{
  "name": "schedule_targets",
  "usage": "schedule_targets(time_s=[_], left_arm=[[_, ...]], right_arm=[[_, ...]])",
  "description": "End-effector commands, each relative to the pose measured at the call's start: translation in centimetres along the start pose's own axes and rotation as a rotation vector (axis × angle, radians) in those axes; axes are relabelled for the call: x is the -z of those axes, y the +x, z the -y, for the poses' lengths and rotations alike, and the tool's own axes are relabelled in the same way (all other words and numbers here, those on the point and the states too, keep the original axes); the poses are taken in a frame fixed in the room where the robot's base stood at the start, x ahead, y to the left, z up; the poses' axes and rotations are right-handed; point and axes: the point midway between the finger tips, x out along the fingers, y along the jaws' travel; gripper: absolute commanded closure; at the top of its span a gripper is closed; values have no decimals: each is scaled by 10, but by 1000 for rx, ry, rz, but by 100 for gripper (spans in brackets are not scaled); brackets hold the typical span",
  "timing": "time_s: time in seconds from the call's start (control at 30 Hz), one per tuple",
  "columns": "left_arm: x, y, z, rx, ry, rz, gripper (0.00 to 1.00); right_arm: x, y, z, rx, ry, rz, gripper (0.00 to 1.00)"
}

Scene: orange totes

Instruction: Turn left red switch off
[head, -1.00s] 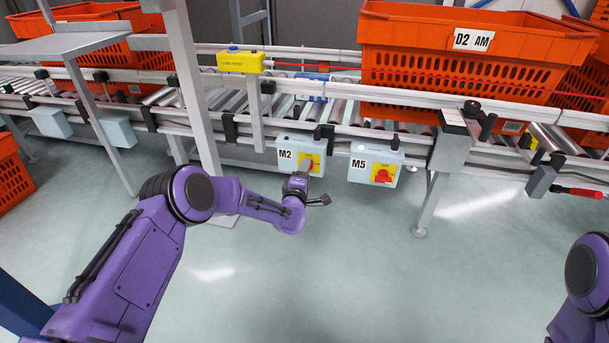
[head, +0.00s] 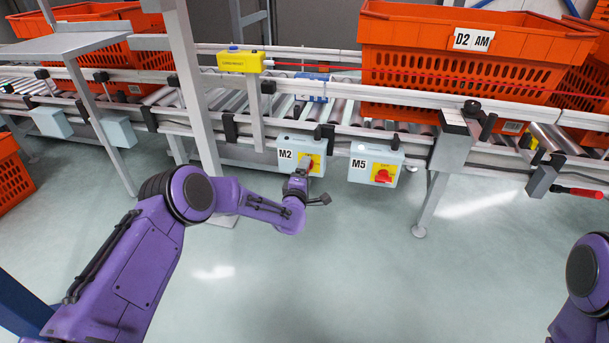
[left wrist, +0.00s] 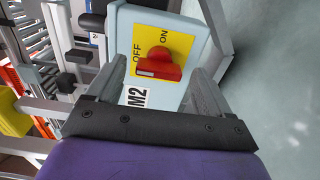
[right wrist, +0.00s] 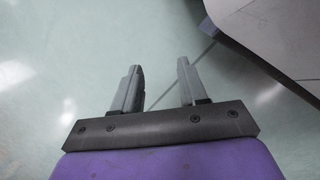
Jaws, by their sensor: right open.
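The left red switch (head: 308,163) is on the yellow plate of the pale box M2 (head: 286,154), partly hidden behind my left gripper (head: 301,180) in the head view. In the left wrist view, the red knob (left wrist: 160,60) sits on its yellow plate marked OFF and ON. A white mark shows on the knob's lower left end. My left gripper (left wrist: 157,76) is open, with one finger on each side of the knob; I cannot tell whether they touch it. My right gripper (right wrist: 159,70) is open and empty over the floor in the right wrist view.
Box M5 (head: 359,163) with another red switch (head: 383,176) hangs just right of M2 under the conveyor rail (head: 330,132). A grey post (head: 199,100) stands left of M2. An orange tote (head: 460,72) sits on the conveyor. The floor in front is clear.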

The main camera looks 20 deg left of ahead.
Motion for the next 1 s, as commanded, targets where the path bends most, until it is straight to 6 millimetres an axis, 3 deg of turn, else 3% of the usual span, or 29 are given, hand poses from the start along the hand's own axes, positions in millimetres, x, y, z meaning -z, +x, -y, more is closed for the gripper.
schedule_targets(time_s=[0.17, 0.4, 0.6, 1.0], left_arm=[[0, -15, -4, 2, 1, 2, 19], [-1, -71, -5, 5, 1, 2, 19], [0, -102, -2, 2, 0, 1, 19], [0, -106, 0, 0, 0, 0, 19]], right_arm=[[7, -8, 2, -1, 57, -65, 57], [34, -32, 7, -3, 262, -296, 57], [46, -42, 6, -7, 366, -412, 57], [48, -42, 5, -8, 384, -431, 57]])
